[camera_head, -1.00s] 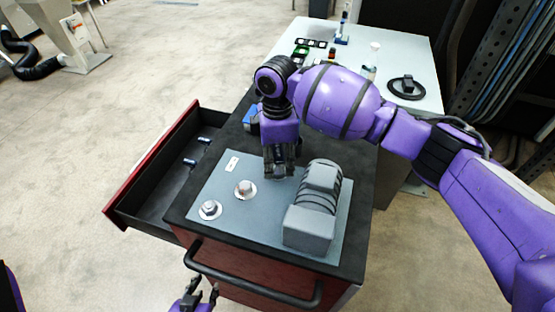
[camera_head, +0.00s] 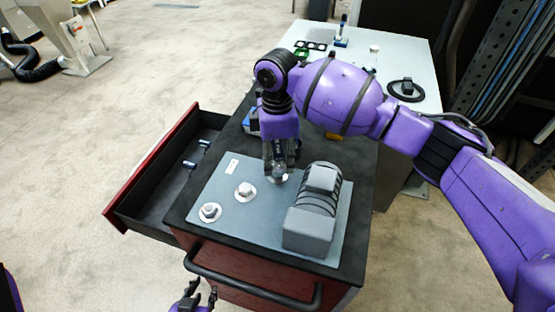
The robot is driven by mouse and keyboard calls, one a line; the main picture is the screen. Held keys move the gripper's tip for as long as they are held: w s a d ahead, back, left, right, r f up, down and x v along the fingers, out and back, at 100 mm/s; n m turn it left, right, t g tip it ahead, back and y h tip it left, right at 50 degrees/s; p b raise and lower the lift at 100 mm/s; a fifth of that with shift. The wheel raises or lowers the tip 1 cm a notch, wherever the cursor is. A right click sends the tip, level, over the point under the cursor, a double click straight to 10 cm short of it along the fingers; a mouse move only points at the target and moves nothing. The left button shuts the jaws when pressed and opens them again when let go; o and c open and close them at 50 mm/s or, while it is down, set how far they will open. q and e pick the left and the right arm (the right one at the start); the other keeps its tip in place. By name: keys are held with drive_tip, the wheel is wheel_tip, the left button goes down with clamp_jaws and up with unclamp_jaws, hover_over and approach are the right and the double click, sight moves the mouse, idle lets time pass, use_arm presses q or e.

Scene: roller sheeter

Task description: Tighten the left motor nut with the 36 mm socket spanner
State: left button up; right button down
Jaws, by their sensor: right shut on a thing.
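A grey motor plate lies on top of the red tool cabinet (camera_head: 238,261). Two hex nuts on washers are plain to see: the near left nut (camera_head: 210,211) and the middle nut (camera_head: 245,191). A third washer (camera_head: 277,179) shows below my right gripper (camera_head: 281,173), at the plate's far side. My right gripper points down and is shut on a small socket-like piece, mostly hidden between the fingers; its size cannot be read. Whether it touches a nut there cannot be told. My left gripper (camera_head: 194,296) is at the bottom edge with its fingers apart, empty.
A grey motor block (camera_head: 309,230) stands on the plate's right side. The open drawer (camera_head: 150,190) at left holds two dark blue sockets (camera_head: 189,164). A blue item (camera_head: 250,121) lies behind the plate. A grey table (camera_head: 390,60) stands behind.

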sight(277, 144)
drive_tip(key=shift+r, duration=0.5)
drive_tip(key=shift+r, duration=0.55)
wheel_tip(277, 144, up, 3)
drive_tip(key=shift+r, duration=0.45)
